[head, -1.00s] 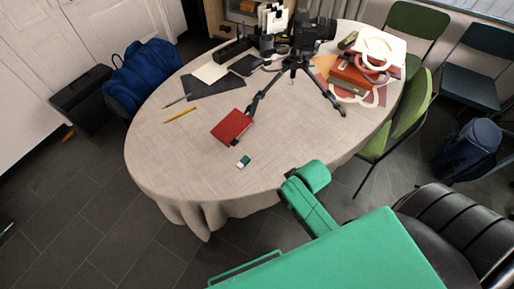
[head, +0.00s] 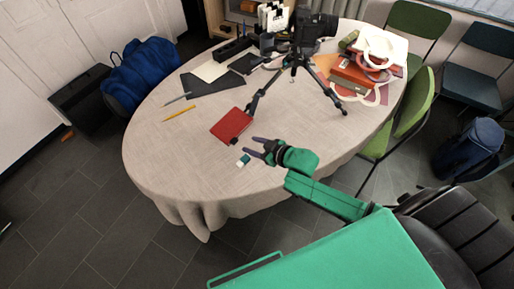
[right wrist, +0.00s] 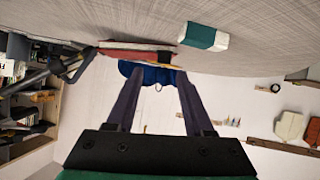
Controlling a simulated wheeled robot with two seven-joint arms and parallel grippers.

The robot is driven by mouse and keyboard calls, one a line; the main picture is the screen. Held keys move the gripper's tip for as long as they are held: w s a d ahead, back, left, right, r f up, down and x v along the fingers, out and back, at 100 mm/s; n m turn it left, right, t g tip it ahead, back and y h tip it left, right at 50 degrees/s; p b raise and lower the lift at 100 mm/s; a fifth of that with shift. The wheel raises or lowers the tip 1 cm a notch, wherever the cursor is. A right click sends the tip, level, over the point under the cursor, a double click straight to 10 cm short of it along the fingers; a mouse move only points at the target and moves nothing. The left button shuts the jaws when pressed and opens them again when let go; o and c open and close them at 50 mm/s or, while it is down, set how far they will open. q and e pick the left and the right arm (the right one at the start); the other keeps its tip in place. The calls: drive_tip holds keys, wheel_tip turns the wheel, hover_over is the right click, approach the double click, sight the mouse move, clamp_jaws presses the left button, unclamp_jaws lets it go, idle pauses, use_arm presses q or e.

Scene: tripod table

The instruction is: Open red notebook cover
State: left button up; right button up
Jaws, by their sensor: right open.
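The red notebook (head: 231,125) lies closed and flat near the middle of the oval table, its cover facing up. In the right wrist view the notebook (right wrist: 135,47) shows edge-on at the top, just beyond the fingertips. My right gripper (head: 252,148) is open and empty, low near the table, to the lower right of the notebook and apart from it. In the right wrist view its two dark fingers (right wrist: 157,82) stand spread. My left gripper is not in view.
A green and white eraser (head: 243,160) lies just below the notebook, close to my right fingers; the right wrist view also shows it (right wrist: 204,37). A camera tripod (head: 297,62) stands behind, one leg near the notebook. A yellow pencil (head: 180,114) lies left. The tabletop (head: 180,150) front left is clear.

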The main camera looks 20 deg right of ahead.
sight(236, 141)
drive_tip(key=b+x, duration=0.4)
drive_tip(key=x, duration=0.2)
drive_tip(key=shift+a+f+b, duration=0.2)
drive_tip(key=shift+f+b, duration=0.1)
drive_tip(key=shift+b, duration=0.05)
drive_tip(key=shift+w+a+f, duration=0.1)
drive_tip(key=shift+w+a, duration=0.15)
drive_tip(key=shift+w, duration=0.2)
drive_tip(key=c, duration=0.4)
